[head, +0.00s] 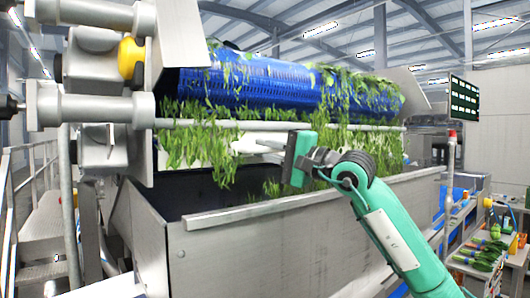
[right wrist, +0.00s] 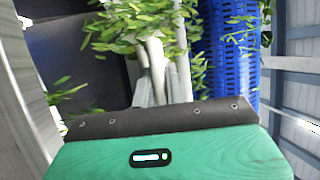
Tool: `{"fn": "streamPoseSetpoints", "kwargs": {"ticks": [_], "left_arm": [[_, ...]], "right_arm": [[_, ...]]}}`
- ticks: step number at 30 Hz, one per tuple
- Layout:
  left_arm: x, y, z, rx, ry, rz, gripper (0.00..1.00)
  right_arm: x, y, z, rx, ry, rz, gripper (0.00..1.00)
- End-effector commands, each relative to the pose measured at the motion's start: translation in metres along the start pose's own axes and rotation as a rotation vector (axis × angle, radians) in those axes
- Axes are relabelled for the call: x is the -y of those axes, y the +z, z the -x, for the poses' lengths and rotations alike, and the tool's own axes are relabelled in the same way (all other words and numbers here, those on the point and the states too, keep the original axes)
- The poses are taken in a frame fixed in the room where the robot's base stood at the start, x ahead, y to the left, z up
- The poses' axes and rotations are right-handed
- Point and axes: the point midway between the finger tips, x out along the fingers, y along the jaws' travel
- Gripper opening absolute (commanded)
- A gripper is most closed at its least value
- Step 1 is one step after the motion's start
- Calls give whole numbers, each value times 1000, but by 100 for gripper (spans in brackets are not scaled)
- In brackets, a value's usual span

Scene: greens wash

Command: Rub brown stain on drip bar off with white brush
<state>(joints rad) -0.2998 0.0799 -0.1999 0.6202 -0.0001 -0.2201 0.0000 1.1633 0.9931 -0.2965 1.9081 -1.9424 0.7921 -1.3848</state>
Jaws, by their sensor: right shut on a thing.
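The drip bar (head: 230,124) is a pale horizontal pipe in front of the blue drum, with greens hanging over and around it. My right gripper (head: 287,152) is just below the bar, near its middle. It is shut on the white brush (head: 270,144), of which only a small pale part shows left of the jaws. I cannot tell whether the brush touches the bar. In the right wrist view my green gripper body hides the fingers. No brown stain can be made out; greens and the gripper cover part of the bar. My left gripper is not in view.
The blue drum (head: 250,82) carries leafy greens above the bar. A steel trough wall (head: 300,218) runs below my right gripper. Steel rollers and housings stand at the left. A table with vegetables (head: 484,250) and a dark screen (head: 463,97) are at the right.

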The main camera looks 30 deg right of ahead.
Motion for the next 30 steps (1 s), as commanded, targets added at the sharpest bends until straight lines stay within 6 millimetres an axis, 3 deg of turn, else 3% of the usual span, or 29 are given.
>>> {"fn": "streamPoseSetpoints", "kwargs": {"ticks": [15,30], "left_arm": [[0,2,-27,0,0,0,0],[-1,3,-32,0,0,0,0]], "right_arm": [[10,18,46,-1,-2,1,0],[11,23,55,-1,-2,3,0]]}}
